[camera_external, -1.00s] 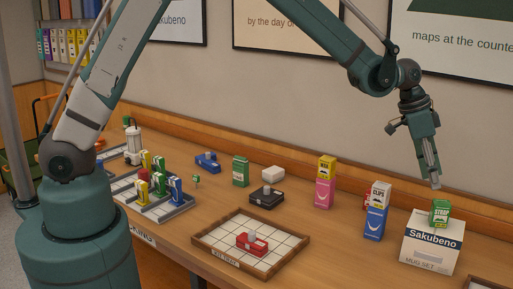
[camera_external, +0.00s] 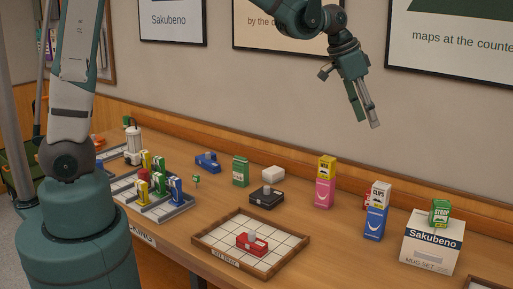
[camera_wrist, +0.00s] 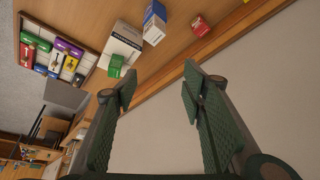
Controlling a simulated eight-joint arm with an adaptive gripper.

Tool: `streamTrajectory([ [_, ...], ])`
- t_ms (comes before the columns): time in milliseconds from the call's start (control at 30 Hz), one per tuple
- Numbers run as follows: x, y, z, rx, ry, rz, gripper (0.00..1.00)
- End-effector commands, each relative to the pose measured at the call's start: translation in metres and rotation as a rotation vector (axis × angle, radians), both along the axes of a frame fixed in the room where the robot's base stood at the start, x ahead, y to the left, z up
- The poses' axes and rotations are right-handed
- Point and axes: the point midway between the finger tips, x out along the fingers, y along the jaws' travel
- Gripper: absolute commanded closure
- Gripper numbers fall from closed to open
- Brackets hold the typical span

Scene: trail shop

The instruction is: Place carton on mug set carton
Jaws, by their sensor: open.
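The mug set carton (camera_external: 432,243) is a white box marked Sakubeno at the right end of the counter. A small green carton marked STRAP (camera_external: 440,212) stands upright on its top. In the wrist view the mug set carton (camera_wrist: 120,42) and the green carton (camera_wrist: 115,66) show at the upper left. My gripper (camera_external: 372,117) is open and empty, raised high in front of the wall, up and to the left of the mug set carton. Its two fingers (camera_wrist: 160,95) show apart in the wrist view with nothing between them.
A blue carton with a white CLIPS carton (camera_external: 380,195) on it stands left of the mug set carton, with a red item partly hidden behind. A pink carton with a yellow one (camera_external: 326,168) on it is farther left. The kit tray (camera_external: 205,241) holds a red item.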

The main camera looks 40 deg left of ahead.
Motion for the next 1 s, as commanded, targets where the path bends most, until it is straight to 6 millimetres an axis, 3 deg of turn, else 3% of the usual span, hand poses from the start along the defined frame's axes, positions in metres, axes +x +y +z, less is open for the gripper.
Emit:
streamTrajectory([
  [100,-0.008,0.036,0.016,-0.005,-0.006,0.051,0.59],
  [500,-0.044,0.143,0.055,-0.022,-0.032,0.216,0.59],
  [1000,-0.11,0.26,0.08,-0.044,-0.067,0.419,0.59],
])
